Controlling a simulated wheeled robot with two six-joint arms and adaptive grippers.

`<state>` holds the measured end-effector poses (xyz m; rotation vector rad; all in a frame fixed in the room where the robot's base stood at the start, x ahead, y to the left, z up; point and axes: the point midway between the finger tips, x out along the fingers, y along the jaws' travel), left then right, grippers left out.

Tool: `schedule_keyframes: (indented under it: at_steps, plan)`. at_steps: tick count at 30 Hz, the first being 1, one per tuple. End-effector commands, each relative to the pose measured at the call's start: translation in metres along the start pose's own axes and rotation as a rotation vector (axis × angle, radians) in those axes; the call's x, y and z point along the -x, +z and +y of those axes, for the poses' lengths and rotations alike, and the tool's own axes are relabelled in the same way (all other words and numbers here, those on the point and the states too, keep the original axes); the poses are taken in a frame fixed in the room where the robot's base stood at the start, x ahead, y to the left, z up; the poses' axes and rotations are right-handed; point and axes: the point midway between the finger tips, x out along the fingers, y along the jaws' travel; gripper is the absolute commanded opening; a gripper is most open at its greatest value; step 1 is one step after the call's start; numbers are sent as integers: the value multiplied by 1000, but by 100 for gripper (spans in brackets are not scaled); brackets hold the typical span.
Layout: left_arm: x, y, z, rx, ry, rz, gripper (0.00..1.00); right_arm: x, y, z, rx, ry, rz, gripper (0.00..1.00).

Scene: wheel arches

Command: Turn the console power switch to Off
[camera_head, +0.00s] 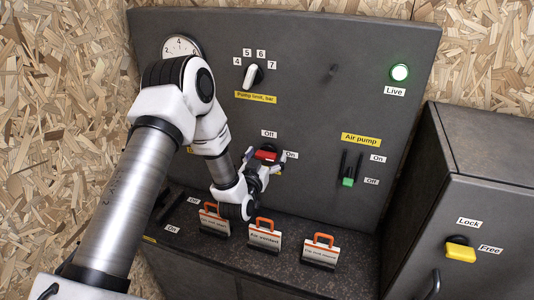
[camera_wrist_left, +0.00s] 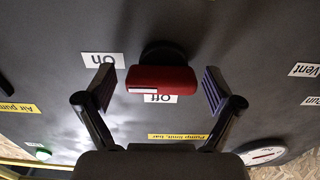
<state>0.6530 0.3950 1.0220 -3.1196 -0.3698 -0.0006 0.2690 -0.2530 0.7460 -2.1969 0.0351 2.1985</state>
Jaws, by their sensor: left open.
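The console power switch has a red handle (camera_head: 266,155) on the sloping grey panel, between an "Off" label (camera_head: 269,133) above and an "On" label (camera_head: 291,154) to its right. In the left wrist view, turned upside down, the red handle (camera_wrist_left: 165,79) lies crosswise on a dark round base, with a white mark near its left end. It partly covers the "Off" label there; I cannot tell exactly which label it points to. My left gripper (camera_head: 262,164) is open, one finger on each side of the handle, with visible gaps. My right gripper is not in view.
A green "Live" lamp (camera_head: 400,72) is lit at upper right. A pump limit knob (camera_head: 253,75) is above the switch and an air pump lever (camera_head: 348,180) to its right. Several orange-handled tags (camera_head: 263,236) stand on the ledge below. A cabinet with a yellow latch (camera_head: 460,250) is at right.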

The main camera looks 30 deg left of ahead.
Motion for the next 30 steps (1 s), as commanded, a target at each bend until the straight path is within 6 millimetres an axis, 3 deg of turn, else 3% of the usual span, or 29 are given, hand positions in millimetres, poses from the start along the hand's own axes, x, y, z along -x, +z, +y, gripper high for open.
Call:
schedule_keyframes:
  at_steps: [6, 11, 22, 30]
  plan:
    - [-1, 1, 0, 0, 0, -1, 88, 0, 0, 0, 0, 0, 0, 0]
    - [0, 1, 0, 0, 0, -1, 31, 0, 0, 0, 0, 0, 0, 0]
    - [0, 1, 0, 21, 0, 1, 32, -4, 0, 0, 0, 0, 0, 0]
    - [0, 3, 0, 141, 0, 1, 32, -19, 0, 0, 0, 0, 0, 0]
